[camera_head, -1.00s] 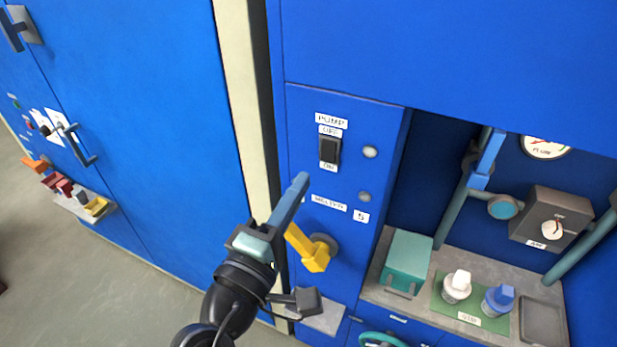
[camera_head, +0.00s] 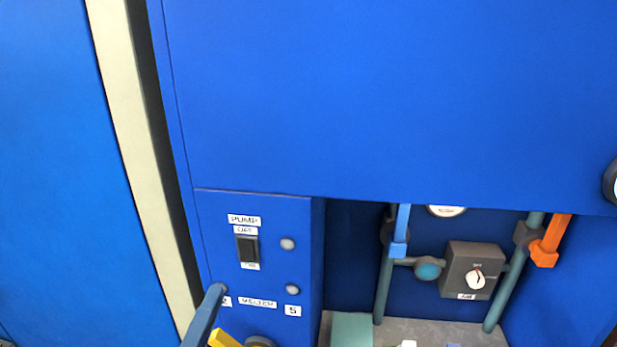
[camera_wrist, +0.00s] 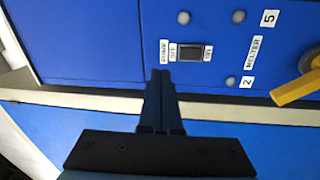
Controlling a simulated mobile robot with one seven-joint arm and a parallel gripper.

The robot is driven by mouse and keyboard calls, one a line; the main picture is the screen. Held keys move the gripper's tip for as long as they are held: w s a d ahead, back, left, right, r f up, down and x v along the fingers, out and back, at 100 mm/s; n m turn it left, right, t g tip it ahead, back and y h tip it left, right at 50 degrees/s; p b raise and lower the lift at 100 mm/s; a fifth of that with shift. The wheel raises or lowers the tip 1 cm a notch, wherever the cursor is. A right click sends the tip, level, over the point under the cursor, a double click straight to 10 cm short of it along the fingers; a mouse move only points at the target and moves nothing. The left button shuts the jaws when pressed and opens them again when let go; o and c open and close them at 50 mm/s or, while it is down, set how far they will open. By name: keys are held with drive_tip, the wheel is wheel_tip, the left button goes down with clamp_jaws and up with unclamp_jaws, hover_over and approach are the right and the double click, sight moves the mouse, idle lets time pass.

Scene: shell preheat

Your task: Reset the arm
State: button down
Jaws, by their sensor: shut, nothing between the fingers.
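My gripper (camera_wrist: 160,76) is shut and empty in the wrist view, its two fingers together. In the head view only a blue-grey finger part of my gripper (camera_head: 212,296) shows at the lower edge, in front of the blue panel left of the melter label. The rest of my arm is out of that view. The yellow melter handle (camera_head: 222,339) is cut off at the bottom of the head view and also shows at the right of the wrist view (camera_wrist: 297,89). The gripper appears apart from it.
The pump switch (camera_head: 247,249) sits on the blue panel. To the right is a recess with pipes, a grey dial box (camera_head: 472,270), a blue valve lever (camera_head: 402,229) and an orange lever (camera_head: 550,241). A teal block (camera_head: 351,330) stands on its shelf.

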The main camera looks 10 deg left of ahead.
drive_tip(key=w+d+r+m+t, duration=0.1)
drive_tip(key=d+r+m, duration=0.25)
drive_tip(key=r, duration=0.35)
drive_tip(key=w+d+r+m+t+h, duration=0.1)
drive_tip(key=d+r+m+t, duration=0.2)
drive_tip(key=r, duration=0.4)
drive_tip(key=w+d+r+m, duration=0.1)
drive_tip(key=d+r+m, duration=0.35)
drive_tip(key=r, duration=0.25)
drive_tip(key=s+d+r+m+t, duration=0.2)
drive_tip(key=s+r, duration=0.2)
drive_tip(key=r, duration=0.2)
drive_tip(key=s+d+r+m+t+y, duration=0.1)
drive_tip(key=s+d+r+m, duration=0.1)
drive_tip(key=r, duration=0.4)
drive_tip(key=shift+s+r+m+t+y, duration=0.35)
drive_tip(key=shift+s+m, duration=0.25)
drive_tip(key=shift+s, duration=0.25)
drive_tip(key=shift+f, duration=0.1)
drive_tip(key=shift+d, duration=0.1)
